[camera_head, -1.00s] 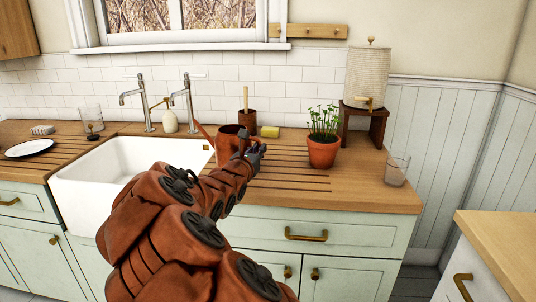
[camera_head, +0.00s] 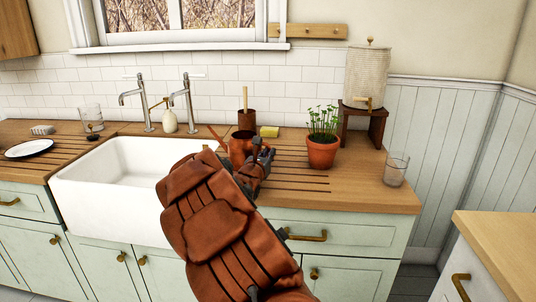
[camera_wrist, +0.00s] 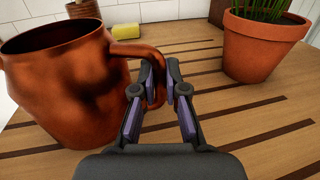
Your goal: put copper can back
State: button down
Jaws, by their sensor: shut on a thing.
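The copper can (camera_head: 240,146) is on the wooden counter right of the sink in the head view, its spout pointing up to the left. In the wrist view the copper can (camera_wrist: 70,90) fills the left side, upright, with its handle curving to the right. My gripper (camera_wrist: 160,86) is shut on that handle, its fingers on either side of it. In the head view my gripper (camera_head: 262,155) is at the can's right side. My arm hides part of the can's lower body, and I cannot tell whether its base touches the counter.
A potted plant (camera_head: 322,152) stands close to the right of my gripper. A brown pot with a wooden handle (camera_head: 247,119) and a yellow sponge (camera_head: 269,132) are behind the can. A glass (camera_head: 396,170) stands near the right edge. The white sink (camera_head: 120,170) lies left.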

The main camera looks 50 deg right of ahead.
jog(key=shift+f, duration=0.15)
jog(key=c, duration=1.2)
grip_release()
jog(key=shift+r, duration=0.35)
jog(key=b+v, duration=0.1)
jog(key=v, duration=1.1)
jog(key=shift+f, duration=0.15)
